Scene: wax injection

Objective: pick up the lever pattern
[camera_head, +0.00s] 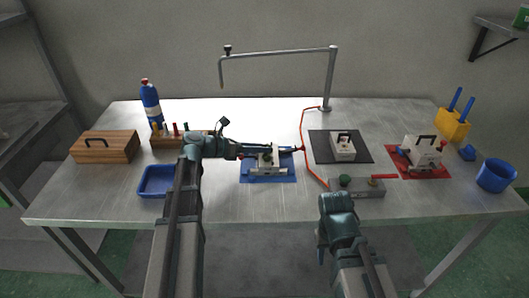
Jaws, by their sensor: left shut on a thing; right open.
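My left gripper (256,154) reaches in from the left to the white mould (268,158) on the blue mat (256,177). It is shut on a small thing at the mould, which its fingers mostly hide. A small blue piece (285,150) shows just right of the fingers. I cannot tell whether it is the lever pattern or part of the mould. My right gripper (327,238) is folded in front of the table's near edge, away from the moulds. It is open, though its fingers are hard to make out.
A grey block with a green knob (357,188) and an orange hose (303,135) are right of the blue mat. White moulds stand on a dark mat (325,157) and a red mat (404,174). A blue tray (148,193), wooden box (90,155) and blue bin (496,176) stand around.

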